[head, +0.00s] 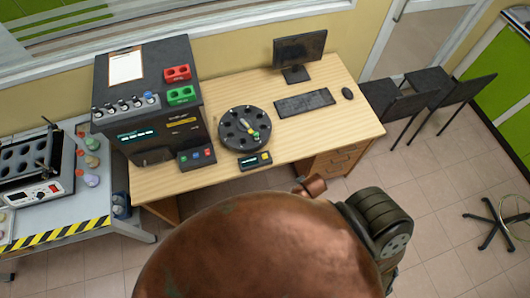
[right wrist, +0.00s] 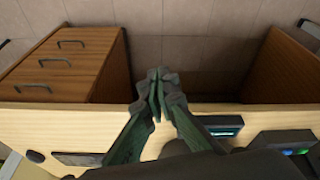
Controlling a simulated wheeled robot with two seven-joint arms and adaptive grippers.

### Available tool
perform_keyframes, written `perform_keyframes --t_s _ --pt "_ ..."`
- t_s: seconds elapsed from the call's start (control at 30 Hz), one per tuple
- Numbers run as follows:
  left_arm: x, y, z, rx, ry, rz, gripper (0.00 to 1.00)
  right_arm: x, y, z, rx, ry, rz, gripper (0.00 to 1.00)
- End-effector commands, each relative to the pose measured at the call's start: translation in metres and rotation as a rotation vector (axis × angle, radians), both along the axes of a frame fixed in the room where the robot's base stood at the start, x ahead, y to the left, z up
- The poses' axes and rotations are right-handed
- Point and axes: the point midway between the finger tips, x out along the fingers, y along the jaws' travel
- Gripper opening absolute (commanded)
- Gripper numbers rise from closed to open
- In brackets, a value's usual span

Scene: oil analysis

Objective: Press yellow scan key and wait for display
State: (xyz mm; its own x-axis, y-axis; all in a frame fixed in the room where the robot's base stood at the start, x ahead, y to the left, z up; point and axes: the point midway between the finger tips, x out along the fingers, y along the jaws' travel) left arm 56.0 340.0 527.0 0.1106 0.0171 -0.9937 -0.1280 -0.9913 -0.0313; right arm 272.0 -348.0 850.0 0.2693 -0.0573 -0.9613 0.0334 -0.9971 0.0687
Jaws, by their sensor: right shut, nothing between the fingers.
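The yellow scan key (head: 265,156) is on a small dark scanner box (head: 250,163) near the front edge of the desk, just in front of a round dark sample carousel (head: 236,142). The box has a small lit greenish display. In the right wrist view the box (right wrist: 222,121) shows a cyan display; I cannot make out the yellow key there. My right gripper (right wrist: 158,85) is shut and empty, its fingertips in front of the desk edge beside the box. I cannot tell whether it touches anything. My left gripper is not in view.
A black analyser (head: 165,85) stands left of the carousel, with a coloured-button panel (head: 197,158) at its front. A monitor (head: 300,50), keyboard (head: 305,102) and mouse (head: 347,93) are on the right. Clear desk (head: 345,125) lies in front of the keyboard.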

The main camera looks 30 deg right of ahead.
Motion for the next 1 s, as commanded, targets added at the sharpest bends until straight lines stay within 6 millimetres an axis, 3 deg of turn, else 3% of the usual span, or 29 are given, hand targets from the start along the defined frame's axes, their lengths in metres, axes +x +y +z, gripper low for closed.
perform_keyframes --t_s 0.03,0.1,0.4,0.53,0.63,1.0 --pt "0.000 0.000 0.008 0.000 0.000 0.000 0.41 0.001 -0.001 0.022 -0.003 -0.008 0.000 0.00" --pt "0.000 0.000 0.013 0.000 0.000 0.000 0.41 0.002 -0.002 0.043 -0.008 -0.014 0.002 0.00" --pt "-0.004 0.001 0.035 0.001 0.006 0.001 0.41 0.007 -0.007 0.119 -0.056 -0.039 0.043 0.00" --pt "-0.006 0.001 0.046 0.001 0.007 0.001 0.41 0.019 -0.012 0.146 -0.122 -0.048 0.114 0.00" --pt "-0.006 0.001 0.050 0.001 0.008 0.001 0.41 0.039 -0.017 0.147 -0.212 -0.045 0.219 0.00" --pt "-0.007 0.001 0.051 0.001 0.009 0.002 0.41 0.118 -0.019 0.108 -0.528 0.009 0.635 0.00"
